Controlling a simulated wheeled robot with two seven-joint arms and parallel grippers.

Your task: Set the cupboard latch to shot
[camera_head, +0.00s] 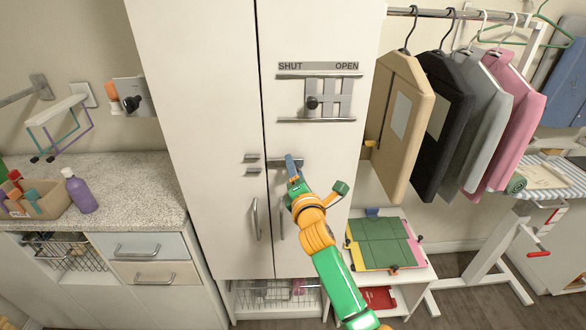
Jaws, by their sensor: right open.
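The cupboard (195,90) is tall and white with two closed doors. Its latch (278,163) is a small dark bar on the right door beside the seam, at about mid-height. Two short metal pieces (252,158) sit across the seam on the left door. The bar's left end shows near the seam, and I see no clear crossing. My right gripper (292,168) is open at the right end of the latch, with a blue-grey tip over it. The tip hides part of the latch, and I cannot tell whether they touch. My left gripper is out of view.
A plate marked SHUT and OPEN (318,92) with a black knob (312,103) sits higher on the right door. Vertical handles (255,219) are below the latch. Hanging clothes (402,115) stand close on the right. A counter (125,180) is on the left.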

